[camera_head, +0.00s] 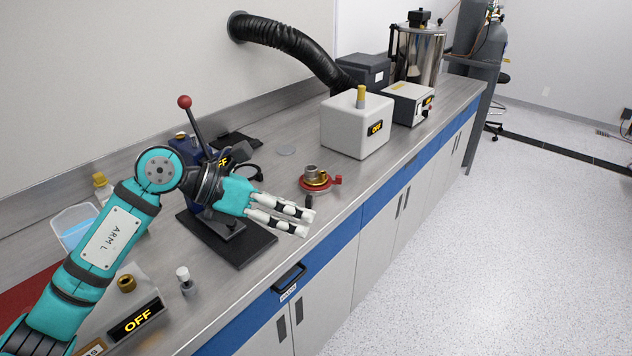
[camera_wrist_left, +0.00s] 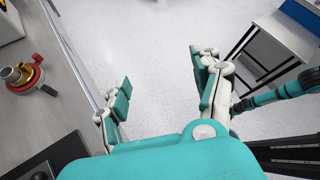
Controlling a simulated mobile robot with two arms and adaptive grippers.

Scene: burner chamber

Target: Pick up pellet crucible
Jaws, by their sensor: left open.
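No label marks the pellet crucible, so I cannot tell which piece it is. A small brass cup (camera_head: 127,283) sits on the box with an OFF display at the lower left. A red-rimmed holder (camera_head: 336,181) with brass and grey cup-like parts (camera_head: 312,173) stands near the counter's front edge; the holder (camera_wrist_left: 38,60) also shows at the left of the left wrist view. My left gripper (camera_head: 309,222) is open and empty, just in front of the holder and apart from it. Its spread fingers (camera_wrist_left: 160,72) have only floor between them in the left wrist view. My right gripper is not visible.
A press with a red-knobbed lever (camera_head: 185,102) stands behind my left arm on a black base plate (camera_head: 240,250). A white-capped small bottle (camera_head: 184,278) stands at lower left. A white box (camera_head: 345,130) and a hose (camera_head: 290,40) are farther back.

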